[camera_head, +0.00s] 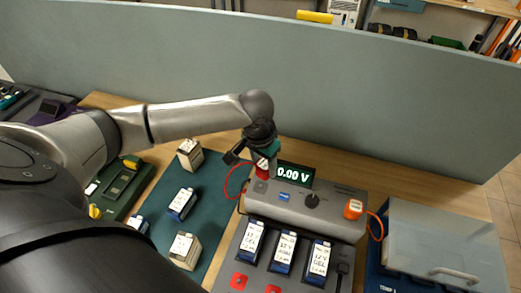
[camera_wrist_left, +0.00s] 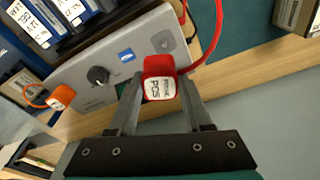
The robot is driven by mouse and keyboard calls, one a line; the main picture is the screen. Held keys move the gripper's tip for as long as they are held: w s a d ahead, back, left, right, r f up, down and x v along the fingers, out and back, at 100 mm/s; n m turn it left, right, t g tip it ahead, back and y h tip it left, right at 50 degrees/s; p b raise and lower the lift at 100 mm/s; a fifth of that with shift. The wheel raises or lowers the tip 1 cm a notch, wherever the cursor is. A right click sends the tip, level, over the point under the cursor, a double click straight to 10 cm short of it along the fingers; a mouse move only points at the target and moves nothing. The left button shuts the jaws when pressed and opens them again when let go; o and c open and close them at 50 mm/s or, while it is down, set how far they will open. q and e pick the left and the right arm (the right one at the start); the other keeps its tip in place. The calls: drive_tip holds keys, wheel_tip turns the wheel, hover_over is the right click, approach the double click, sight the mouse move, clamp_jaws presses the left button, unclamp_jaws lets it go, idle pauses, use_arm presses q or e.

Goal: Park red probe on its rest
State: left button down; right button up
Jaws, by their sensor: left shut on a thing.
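My left gripper (camera_head: 262,157) is shut on the red probe (camera_wrist_left: 159,79), which has a white label reading POS and a red cable. In the wrist view the probe is between the two fingers, over the back edge of the grey meter (camera_wrist_left: 120,72). In the head view the red probe (camera_head: 262,171) is at the meter's (camera_head: 300,212) back left corner, beside the display reading 0.00 V (camera_head: 294,175). A dark grey patch (camera_wrist_left: 163,42), perhaps the rest, shows on the meter just beyond the probe. I cannot tell whether probe and meter touch. My right gripper is not in view.
An orange plug-like piece (camera_head: 353,208) with an orange cable sits at the meter's right end. Several batteries (camera_head: 285,250) stand in front of the meter; others stand on the green mat (camera_head: 213,190). A clear-lidded blue case (camera_head: 440,240) is at right. A grey partition (camera_head: 200,55) rises behind.

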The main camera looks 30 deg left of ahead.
use_arm(q)
drive_tip(key=shift+s+a+f, duration=0.1)
drive_tip(key=shift+s+a, duration=0.05)
drive_tip(key=shift+a, duration=0.3)
drive_tip(key=shift+f, duration=0.15)
wheel_tip(320, 180, down, 6)
drive_tip(key=b, duration=0.6)
drive_tip(key=shift+r+b, duration=0.2)
drive_tip(key=shift+b, duration=0.15)
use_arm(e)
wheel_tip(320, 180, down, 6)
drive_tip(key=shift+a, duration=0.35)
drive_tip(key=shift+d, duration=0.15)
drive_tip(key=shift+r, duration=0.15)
use_arm(q)
drive_tip(key=shift+p, duration=0.65)
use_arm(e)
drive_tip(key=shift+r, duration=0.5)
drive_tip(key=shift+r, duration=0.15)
use_arm(q)
drive_tip(key=shift+p, duration=0.6)
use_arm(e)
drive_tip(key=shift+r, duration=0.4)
